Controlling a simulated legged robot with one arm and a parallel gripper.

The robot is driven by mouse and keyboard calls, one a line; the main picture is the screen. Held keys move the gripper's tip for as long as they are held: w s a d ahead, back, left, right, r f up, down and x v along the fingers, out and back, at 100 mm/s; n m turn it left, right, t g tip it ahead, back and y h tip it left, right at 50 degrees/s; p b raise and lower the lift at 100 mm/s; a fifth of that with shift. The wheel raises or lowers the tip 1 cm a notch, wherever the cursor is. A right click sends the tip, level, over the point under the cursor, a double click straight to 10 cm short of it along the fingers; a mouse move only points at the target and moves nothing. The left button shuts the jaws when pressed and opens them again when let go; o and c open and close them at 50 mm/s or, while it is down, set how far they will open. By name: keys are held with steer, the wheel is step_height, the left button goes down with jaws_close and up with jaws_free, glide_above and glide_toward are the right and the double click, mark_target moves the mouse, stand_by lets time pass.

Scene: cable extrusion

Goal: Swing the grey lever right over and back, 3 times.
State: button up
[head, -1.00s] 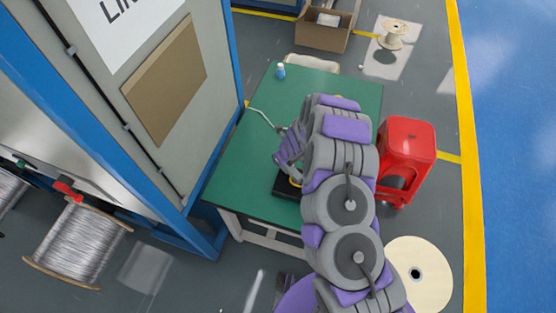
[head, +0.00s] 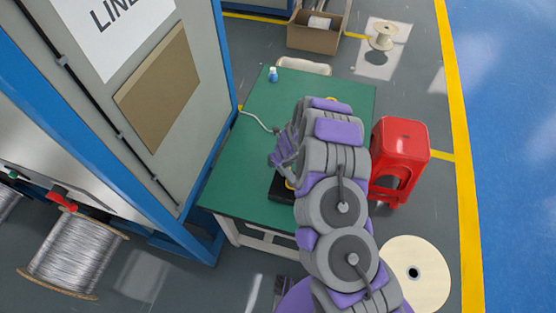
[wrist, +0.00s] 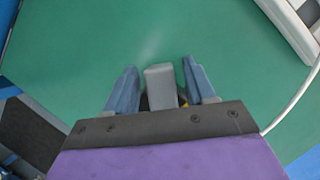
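The grey lever (wrist: 160,78) shows in the wrist view as a blocky grey end between my two fingers. My gripper (wrist: 160,75) is open, one finger on each side of the lever, with a narrow gap visible on each side. In the head view my gripper (head: 277,152) is over the left half of the green table (head: 240,165), and my arm hides the lever. A black base (head: 281,189) with a bit of yellow shows on the table beneath my gripper, partly covered by my arm.
A white cable (head: 257,119) runs across the table. A tall cabinet (head: 130,100) is close on the left. A red stool (head: 400,150) stands right of the table. A pale device edge (wrist: 292,25) shows in the wrist view.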

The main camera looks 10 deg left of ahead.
mark_target(287, 171)
steer(key=shift+s, duration=0.1)
steer(key=p+v, duration=0.3)
steer(key=v, duration=1.4)
steer(key=w+a+r+n+g+y+b, duration=0.15)
steer(key=a+n+b, duration=0.3)
steer(key=n, duration=0.65)
steer(key=w+a+n+g+b, duration=0.1)
steer(key=w+a+n+b, duration=0.3)
steer(key=n, duration=0.7)
steer(key=d+n+h+b, duration=0.4)
steer(key=n+h, duration=0.1)
steer(key=n, duration=0.9)
steer(key=shift+g, duration=0.35)
steer(key=f+b, duration=0.1)
steer(key=f, duration=0.7)
steer(key=f+b, duration=0.2)
steer(key=f, duration=0.7)
steer(key=shift+s+a+f, duration=0.15)
steer(key=shift+s, duration=0.1)
steer(key=shift+c, duration=0.2)
